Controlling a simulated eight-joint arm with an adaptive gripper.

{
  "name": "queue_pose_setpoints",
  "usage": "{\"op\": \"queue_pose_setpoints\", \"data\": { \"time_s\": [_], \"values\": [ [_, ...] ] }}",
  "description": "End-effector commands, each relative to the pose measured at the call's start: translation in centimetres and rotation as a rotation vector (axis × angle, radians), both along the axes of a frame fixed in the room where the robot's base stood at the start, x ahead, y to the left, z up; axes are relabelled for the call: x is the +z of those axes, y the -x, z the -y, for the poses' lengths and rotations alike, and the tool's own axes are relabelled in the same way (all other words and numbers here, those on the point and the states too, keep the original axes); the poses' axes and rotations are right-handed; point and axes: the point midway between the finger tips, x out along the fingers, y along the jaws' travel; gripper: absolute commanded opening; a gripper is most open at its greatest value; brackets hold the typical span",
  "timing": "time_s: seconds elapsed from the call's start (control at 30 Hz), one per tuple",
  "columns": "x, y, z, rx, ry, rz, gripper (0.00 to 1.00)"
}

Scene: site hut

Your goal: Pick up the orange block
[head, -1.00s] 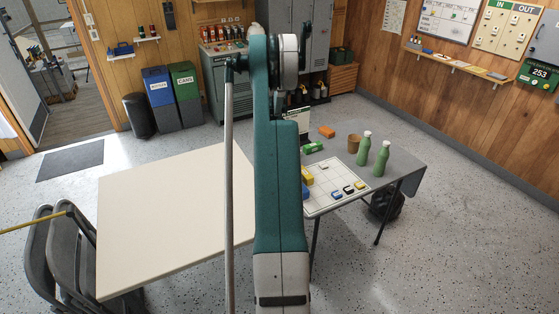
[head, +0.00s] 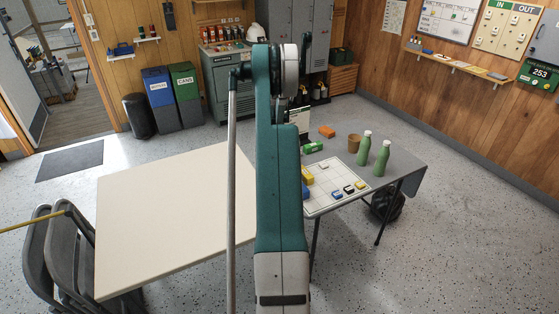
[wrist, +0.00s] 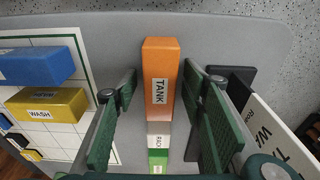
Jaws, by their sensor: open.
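The orange block (head: 327,132) lies on the grey folding table, toward its far side, in the head view. The gripper's height above the table is hard to tell. In the head view my own arm hides the gripper.
A green block (head: 312,147) lies close to the orange one. Beside it are a gridded board (head: 330,203) with several blocks, a brown cup (head: 354,142) and two green bottles (head: 382,158). A dark-based white sign (wrist: 275,125) stands just right of my gripper.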

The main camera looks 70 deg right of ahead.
Motion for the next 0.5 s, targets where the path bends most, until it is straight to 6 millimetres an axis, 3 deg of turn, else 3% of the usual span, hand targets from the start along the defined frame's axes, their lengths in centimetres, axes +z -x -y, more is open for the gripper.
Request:
{"op": "queue_pose_setpoints", "data": {
  "time_s": [0.5],
  "values": [
    [0.05, -0.03, -0.01, 0.0, 0.0, 0.0, 0.4]
  ]
}}
